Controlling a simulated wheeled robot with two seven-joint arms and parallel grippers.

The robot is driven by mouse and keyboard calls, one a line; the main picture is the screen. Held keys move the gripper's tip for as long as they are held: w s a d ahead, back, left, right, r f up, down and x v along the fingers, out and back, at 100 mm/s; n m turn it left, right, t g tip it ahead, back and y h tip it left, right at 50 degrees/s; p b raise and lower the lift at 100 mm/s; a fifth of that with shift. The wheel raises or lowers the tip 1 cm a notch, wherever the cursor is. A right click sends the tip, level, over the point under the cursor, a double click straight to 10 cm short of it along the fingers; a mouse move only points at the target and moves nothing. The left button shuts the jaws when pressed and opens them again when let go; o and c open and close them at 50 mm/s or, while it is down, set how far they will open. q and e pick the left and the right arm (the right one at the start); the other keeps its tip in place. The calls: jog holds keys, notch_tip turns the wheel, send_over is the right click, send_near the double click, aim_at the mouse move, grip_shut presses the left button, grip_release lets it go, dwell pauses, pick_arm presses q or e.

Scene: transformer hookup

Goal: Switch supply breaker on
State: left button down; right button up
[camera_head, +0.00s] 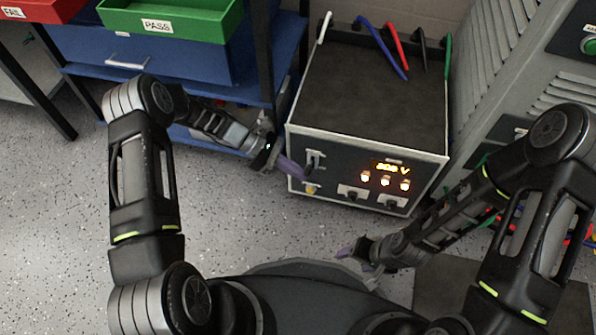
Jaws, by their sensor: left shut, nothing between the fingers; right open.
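The supply box (355,95) is dark with light edges. Its front panel has a lit amber display (391,168) reading about 208 V, and three glowing lamps (385,182) below it. The breaker (315,160) is a small lever on the panel's left side; its exact position is too small to tell. My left gripper (296,171) is shut and empty, its purple fingers just left of and below the breaker, close to the panel. I cannot tell whether they touch. My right gripper (357,256) is open and empty, low in front of the box, away from the panel.
White, blue, red, black and green leads (397,45) stand behind the box top. A blue shelf unit (190,60) with a green PASS bin (170,18) is at left, near my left arm. A grey cabinet (500,60) is at right. The speckled floor (230,225) is clear at left.

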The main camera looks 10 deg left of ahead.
pick_arm(q)
jog(key=shift+w+d+r, duration=0.1)
jog(key=shift+w+r, duration=0.1)
jog(key=shift+r, duration=0.15)
notch_tip(320, 180, down, 4)
jog(key=s+a+b, duration=0.2)
jog(key=w+p+v, duration=0.1)
jog(key=p+v, duration=0.1)
jog(key=v, duration=0.7)
jog(key=shift+w, duration=0.3)
jog(key=shift+d+f, duration=0.1)
jog(key=shift+f, duration=0.05)
